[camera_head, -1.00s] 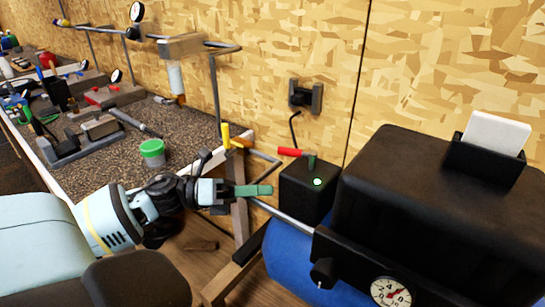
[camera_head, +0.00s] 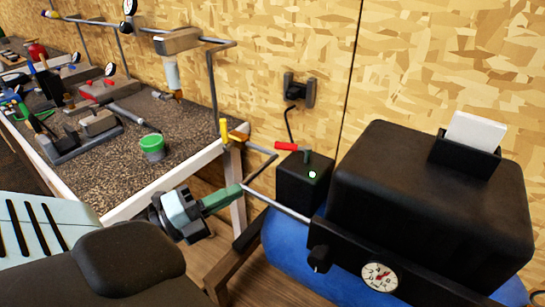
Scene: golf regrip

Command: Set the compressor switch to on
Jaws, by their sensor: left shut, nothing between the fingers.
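The compressor is a black housing (camera_head: 420,185) over a blue tank (camera_head: 290,250). Its black switch box (camera_head: 298,186) stands at the left end, with a small lit indicator (camera_head: 312,174) on it. My left gripper (camera_head: 238,189) has green fingers, shut and empty. It is to the left of the switch box and apart from it, near the thin metal rod. My right gripper is out of view.
A wall outlet (camera_head: 299,90) with a cord is above the box. A pressure gauge (camera_head: 379,276) and a black knob (camera_head: 319,258) are on the compressor's front.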

